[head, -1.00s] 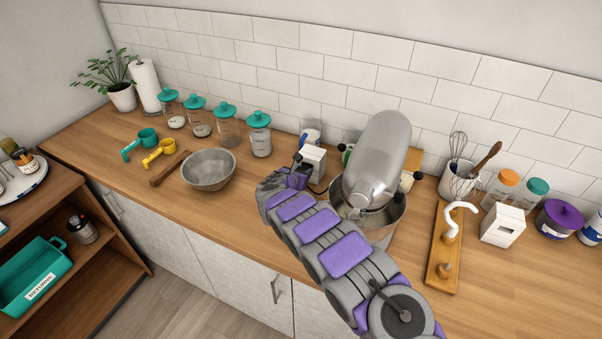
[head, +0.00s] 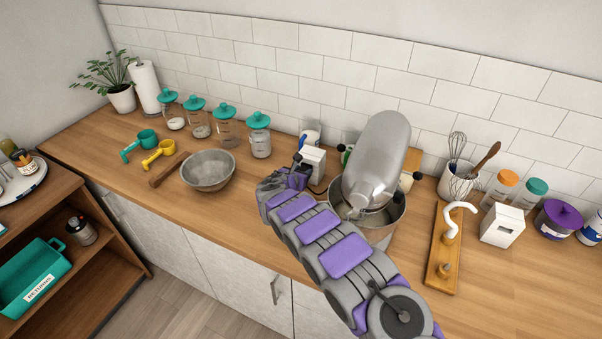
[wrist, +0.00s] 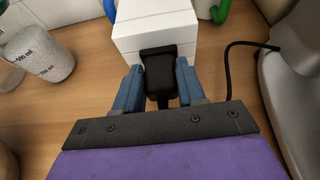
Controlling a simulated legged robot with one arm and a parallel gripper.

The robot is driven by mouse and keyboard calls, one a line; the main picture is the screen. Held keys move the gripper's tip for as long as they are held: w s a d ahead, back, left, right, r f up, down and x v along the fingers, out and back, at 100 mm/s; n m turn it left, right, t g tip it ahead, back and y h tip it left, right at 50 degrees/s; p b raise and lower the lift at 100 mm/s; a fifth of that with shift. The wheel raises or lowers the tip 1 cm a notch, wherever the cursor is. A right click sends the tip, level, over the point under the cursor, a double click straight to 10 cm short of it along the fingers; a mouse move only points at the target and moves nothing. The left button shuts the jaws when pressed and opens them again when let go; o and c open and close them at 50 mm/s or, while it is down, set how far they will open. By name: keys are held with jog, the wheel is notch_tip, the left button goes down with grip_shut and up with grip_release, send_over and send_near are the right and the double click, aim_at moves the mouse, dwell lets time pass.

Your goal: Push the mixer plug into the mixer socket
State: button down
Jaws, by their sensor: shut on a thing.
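My gripper (wrist: 160,90) is shut on the black mixer plug (wrist: 158,68), with a blue-grey finger on each side of it in the wrist view. The plug's front end is up against the face of a white box (wrist: 155,27), the socket block. The contact face is hidden, so I cannot tell how deep the plug sits. In the head view the white block (head: 313,163) stands on the counter just beyond my gripper (head: 298,172). The silver mixer (head: 377,160) stands right of it, and a black cord (wrist: 228,65) runs beside it.
The wooden counter (head: 120,165) holds a grey bowl (head: 209,171) and teal-lidded jars (head: 227,127) to the left. A wooden stand with a white hook (head: 440,265) is to the right. The tiled wall (head: 300,60) is behind. The counter's front edge left of my arm is clear.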

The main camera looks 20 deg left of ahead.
jog(key=shift+w+d+r, duration=0.1)
jog(key=shift+w+d, duration=0.05)
jog(key=c, duration=0.6)
grip_release()
jog(key=shift+w, duration=0.1)
jog(key=shift+s, duration=0.2)
jog(key=shift+s+r, duration=0.1)
jog(key=shift+s, duration=0.1)
jog(key=shift+v, duration=2.65)
jog(key=shift+s, duration=0.15)
